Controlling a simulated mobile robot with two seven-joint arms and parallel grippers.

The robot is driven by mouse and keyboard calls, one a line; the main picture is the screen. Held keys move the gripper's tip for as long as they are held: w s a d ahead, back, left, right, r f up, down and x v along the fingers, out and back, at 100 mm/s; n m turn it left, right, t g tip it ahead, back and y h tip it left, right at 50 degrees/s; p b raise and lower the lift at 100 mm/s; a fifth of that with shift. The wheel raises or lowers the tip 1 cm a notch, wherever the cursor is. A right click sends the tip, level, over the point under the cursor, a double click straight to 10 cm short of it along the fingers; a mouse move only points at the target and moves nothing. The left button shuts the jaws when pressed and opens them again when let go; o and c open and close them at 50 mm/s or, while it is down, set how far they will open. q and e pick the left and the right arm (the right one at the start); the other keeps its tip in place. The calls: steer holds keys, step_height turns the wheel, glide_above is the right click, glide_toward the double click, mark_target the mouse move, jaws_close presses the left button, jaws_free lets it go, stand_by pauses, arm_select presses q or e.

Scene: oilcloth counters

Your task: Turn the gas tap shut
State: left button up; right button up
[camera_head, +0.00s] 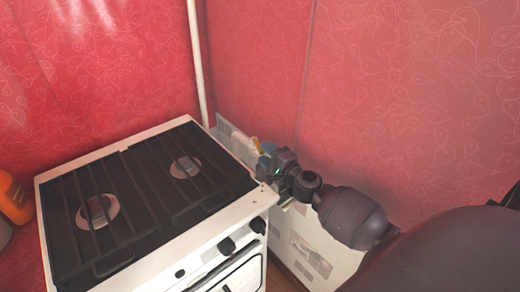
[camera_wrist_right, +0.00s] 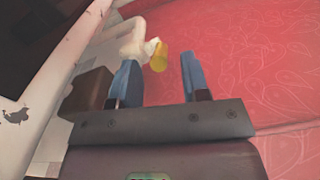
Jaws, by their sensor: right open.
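The gas tap shows as a small yellow handle (camera_wrist_right: 159,57) on a pale pipe (camera_wrist_right: 131,38) in the right wrist view, just past the fingertips. In the head view the yellow handle (camera_head: 257,145) is a small patch behind my right gripper (camera_head: 264,155), between the stove and the red wall. My right gripper's two blue fingers (camera_wrist_right: 159,75) are apart, with the handle near the left finger. I cannot tell whether the finger touches it. My left gripper is not in view.
A white stove (camera_head: 255,200) with a black grate top stands left of my right arm. Red patterned wall (camera_head: 400,90) is close behind. An orange object (camera_head: 14,198) sits at the far left.

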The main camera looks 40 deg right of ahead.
mark_target(260, 150)
steer(key=shift+w+a, duration=0.1)
steer(key=shift+w, duration=1.5)
jaws_close()
